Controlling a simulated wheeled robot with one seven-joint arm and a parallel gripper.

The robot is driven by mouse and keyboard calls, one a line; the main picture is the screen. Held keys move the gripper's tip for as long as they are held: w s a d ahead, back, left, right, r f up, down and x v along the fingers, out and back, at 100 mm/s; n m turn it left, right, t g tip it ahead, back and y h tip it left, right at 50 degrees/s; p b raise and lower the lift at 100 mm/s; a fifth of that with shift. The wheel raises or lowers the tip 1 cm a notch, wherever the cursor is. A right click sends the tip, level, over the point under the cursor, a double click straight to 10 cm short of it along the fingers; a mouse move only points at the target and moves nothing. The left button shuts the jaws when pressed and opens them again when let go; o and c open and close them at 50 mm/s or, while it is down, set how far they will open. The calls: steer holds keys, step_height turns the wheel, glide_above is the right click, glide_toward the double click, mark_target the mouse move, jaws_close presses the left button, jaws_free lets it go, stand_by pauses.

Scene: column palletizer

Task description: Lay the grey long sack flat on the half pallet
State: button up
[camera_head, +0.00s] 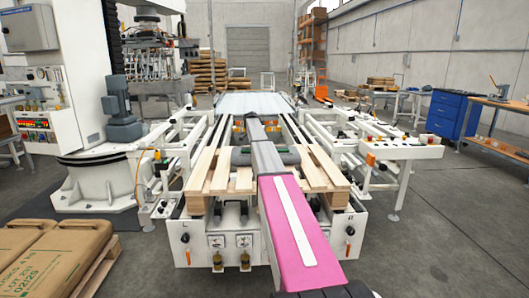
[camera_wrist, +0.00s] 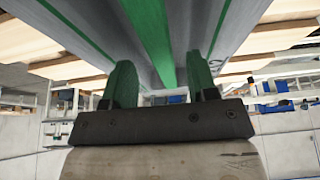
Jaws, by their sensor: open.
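The grey long sack (camera_wrist: 92,18) has green stripes and fills the upper middle of the wrist view, with pale boards on both sides. In the head view, part of the sack (camera_head: 291,156) shows beside my arm, which hides its middle. It appears to lie on the half pallet (camera_head: 205,172), whose pale wooden boards show left and right of my arm. My gripper (camera_wrist: 158,62) is open, its two fingers apart and pointing toward the sack. I cannot tell if the fingers touch it. The head view does not show the fingers clearly.
Brown sacks (camera_head: 48,255) lie on a pallet at the front left. White conveyor frames (camera_head: 385,152) flank the half pallet. A white column machine (camera_head: 85,110) stands at the left. A blue cabinet (camera_head: 452,113) stands at the right. The right floor is clear.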

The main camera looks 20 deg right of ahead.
steer(key=v, duration=0.8)
